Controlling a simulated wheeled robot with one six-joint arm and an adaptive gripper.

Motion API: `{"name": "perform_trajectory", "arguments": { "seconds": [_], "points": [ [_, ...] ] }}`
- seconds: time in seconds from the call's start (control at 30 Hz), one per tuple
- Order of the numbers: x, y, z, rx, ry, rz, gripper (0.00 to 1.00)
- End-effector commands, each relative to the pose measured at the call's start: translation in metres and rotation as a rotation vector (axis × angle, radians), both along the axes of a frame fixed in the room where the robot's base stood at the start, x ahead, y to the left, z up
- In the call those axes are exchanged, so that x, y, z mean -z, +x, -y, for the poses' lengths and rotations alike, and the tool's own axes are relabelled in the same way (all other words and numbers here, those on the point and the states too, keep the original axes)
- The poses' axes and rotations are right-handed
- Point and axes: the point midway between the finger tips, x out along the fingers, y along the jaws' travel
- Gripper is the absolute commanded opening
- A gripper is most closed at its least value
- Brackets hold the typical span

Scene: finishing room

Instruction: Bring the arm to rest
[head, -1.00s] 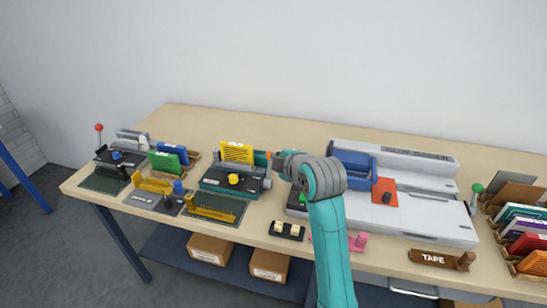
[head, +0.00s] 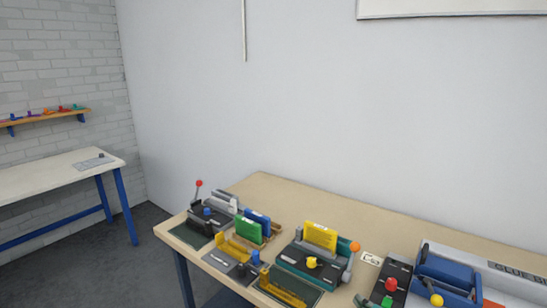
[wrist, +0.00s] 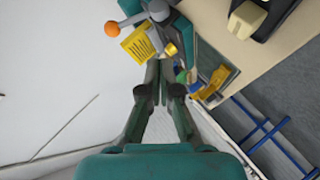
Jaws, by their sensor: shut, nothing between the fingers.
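My gripper (wrist: 157,72) shows in the wrist view with its two dark fingers together, shut and empty. It hangs in the air, and nothing touches its tips that I can see. Beyond the tips is a teal machine with a yellow booklet (wrist: 138,42) and an orange knob (wrist: 111,29). In the head view the same yellow booklet (head: 320,235) stands upright in the teal machine (head: 298,254) on the wooden bench. My arm and gripper are out of the head view.
The wooden bench (head: 275,190) carries several machines along its front. A green booklet (head: 249,229) and a blue booklet (head: 257,217) stand in a holder. A white side table (head: 60,172) stands at the left, with floor between.

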Motion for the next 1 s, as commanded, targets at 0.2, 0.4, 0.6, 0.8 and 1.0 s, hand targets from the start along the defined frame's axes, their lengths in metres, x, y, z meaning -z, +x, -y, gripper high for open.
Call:
{"name": "perform_trajectory", "arguments": {
  "seconds": [0.2, 0.4, 0.6, 0.8, 1.0],
  "points": [
    [0.057, -0.056, -0.009, 0.068, 0.131, 0.008, 0.00],
    [0.093, -0.111, -0.014, 0.127, 0.245, 0.026, 0.00],
    [0.118, -0.170, -0.019, 0.180, 0.359, 0.044, 0.00],
    [0.132, -0.232, -0.024, 0.228, 0.469, 0.062, 0.00],
    [0.135, -0.294, -0.028, 0.270, 0.582, 0.079, 0.00]
  ]
}}
